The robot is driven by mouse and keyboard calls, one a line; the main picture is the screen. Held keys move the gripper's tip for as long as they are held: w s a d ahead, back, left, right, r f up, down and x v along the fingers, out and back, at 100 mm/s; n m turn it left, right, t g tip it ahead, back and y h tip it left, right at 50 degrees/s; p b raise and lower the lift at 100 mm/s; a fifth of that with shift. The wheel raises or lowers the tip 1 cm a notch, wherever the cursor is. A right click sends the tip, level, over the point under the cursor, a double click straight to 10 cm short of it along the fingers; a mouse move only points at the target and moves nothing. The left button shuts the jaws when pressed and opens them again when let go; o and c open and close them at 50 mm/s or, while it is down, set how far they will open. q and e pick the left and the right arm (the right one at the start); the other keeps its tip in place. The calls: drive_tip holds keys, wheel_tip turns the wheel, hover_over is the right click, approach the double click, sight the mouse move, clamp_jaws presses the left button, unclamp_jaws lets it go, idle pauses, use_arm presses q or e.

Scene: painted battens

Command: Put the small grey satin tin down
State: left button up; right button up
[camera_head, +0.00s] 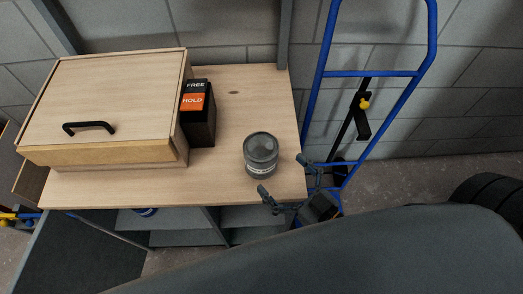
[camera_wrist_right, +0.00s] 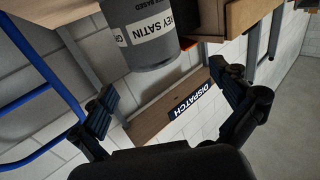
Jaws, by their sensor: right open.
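The small grey satin tin (camera_head: 261,153) is a dark grey cylinder with a pale label band. In the head view it appears to stand upright on the wooden bench top (camera_head: 228,184), near its front right corner. In the right wrist view the tin (camera_wrist_right: 148,38) is at the top, cut off by the frame, with "SATIN" legible on its label. My right gripper (camera_head: 284,177) is open, with its fingers spread just in front and right of the tin. In the wrist view its fingers (camera_wrist_right: 165,82) are apart and nothing is clamped between them. My left gripper is not in view.
A black box (camera_head: 201,127) with an orange "HOLD" label stands left of the tin. A large wooden case (camera_head: 115,95) with a black handle fills the bench's left. A blue trolley frame (camera_head: 372,73) stands right of the bench. A "DISPATCH" sign (camera_wrist_right: 191,101) shows in the wrist view.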

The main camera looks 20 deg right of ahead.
sight(261, 146)
drive_tip(key=x, duration=0.2)
drive_tip(key=shift+w+d, duration=0.15)
drive_tip(key=shift+w, duration=0.2)
drive_tip(key=shift+w+p, duration=0.3)
drive_tip(key=shift+w, duration=0.15)
drive_tip(key=shift+w+a+r, duration=0.15)
drive_tip(key=shift+w+a, duration=0.1)
drive_tip(key=shift+w, duration=0.1)
drive_tip(key=x, duration=0.1)
drive_tip(key=p+x, duration=0.1)
drive_tip(key=x, duration=0.1)
drive_tip(key=shift+w+d+p, duration=0.15)
drive_tip(key=shift+w+p, duration=0.15)
drive_tip(key=shift+w, duration=0.05)
drive_tip(key=shift+w+a, duration=0.2)
drive_tip(key=shift+w, duration=0.15)
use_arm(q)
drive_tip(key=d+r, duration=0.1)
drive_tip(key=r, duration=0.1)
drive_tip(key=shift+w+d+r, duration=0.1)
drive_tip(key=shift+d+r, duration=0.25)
use_arm(e)
drive_tip(key=shift+s, duration=0.1)
drive_tip(key=shift+c, duration=0.2)
drive_tip(key=c, duration=1.4)
drive_tip(key=shift+c, duration=1.4)
